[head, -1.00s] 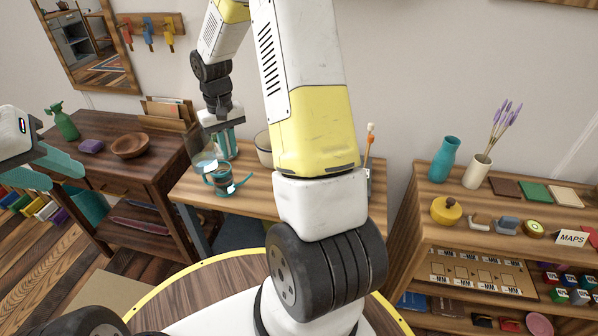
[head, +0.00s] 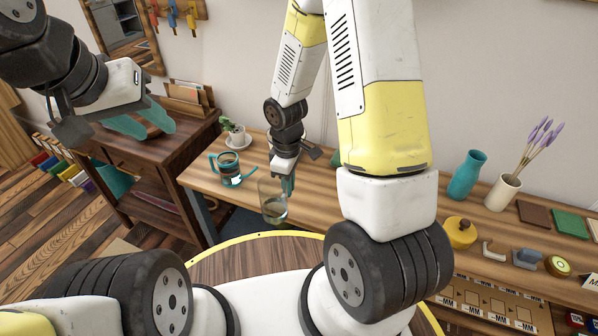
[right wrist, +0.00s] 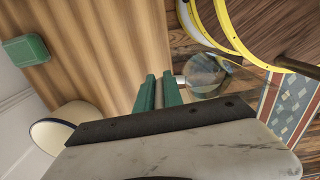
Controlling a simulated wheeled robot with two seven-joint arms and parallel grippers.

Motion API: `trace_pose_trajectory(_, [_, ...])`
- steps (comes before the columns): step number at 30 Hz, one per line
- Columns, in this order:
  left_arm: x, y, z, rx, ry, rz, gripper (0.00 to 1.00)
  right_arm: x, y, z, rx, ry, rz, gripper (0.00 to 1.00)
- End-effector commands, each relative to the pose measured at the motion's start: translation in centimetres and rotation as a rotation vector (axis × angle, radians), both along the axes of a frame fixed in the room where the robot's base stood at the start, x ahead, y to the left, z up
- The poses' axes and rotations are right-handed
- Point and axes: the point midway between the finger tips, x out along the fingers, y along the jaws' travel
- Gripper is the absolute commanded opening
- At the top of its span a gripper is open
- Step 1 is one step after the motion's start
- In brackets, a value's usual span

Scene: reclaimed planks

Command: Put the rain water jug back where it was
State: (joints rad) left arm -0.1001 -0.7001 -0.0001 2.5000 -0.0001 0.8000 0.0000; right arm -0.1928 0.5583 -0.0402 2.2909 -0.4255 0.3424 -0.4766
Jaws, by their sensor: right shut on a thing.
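The rain water jug (head: 272,206) is a clear glass vessel with some water low in it. My right gripper (head: 287,184) is shut on it and holds it by the front edge of the wooden bench (head: 330,208). In the right wrist view the clear jug (right wrist: 208,75) shows just beyond the teal fingers (right wrist: 160,92); the grip itself is partly hidden. I cannot tell whether the jug touches the bench. My left gripper (head: 142,122) is open and empty, in front of the dark side table at the left.
My right arm hides part of the bench.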

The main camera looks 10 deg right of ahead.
Motion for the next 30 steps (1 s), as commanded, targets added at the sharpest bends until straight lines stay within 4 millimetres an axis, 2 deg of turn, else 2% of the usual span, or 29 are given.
trace_pose_trajectory(3, [0.0, 0.0, 0.0, 0.000, 0.000, 0.000, 0.36, -1.3, 0.4, -0.7, 0.005, 0.003, 0.096, 0.00])
trace_pose_trajectory(7, [0.0, 0.0, 0.0, 0.000, 0.000, 0.000, 0.36, -0.9, -0.1, -1.0, 0.007, 0.001, 0.134, 0.00])
trace_pose_trajectory(21, [0.0, 0.0, 0.0, 0.000, 0.000, 0.000, 0.36, 8.1, -6.8, -2.1, 0.007, 0.000, 0.132, 0.00])
trace_pose_trajectory(25, [0.0, 0.0, 0.0, 0.000, 0.000, 0.000, 0.36, 9.7, -7.9, -2.3, 0.008, 0.001, 0.133, 0.00])
trace_pose_trajectory(30, [0.0, 0.0, 0.0, 0.000, 0.000, 0.000, 0.36, 10.5, -8.5, -2.3, 0.007, 0.001, 0.135, 0.00])
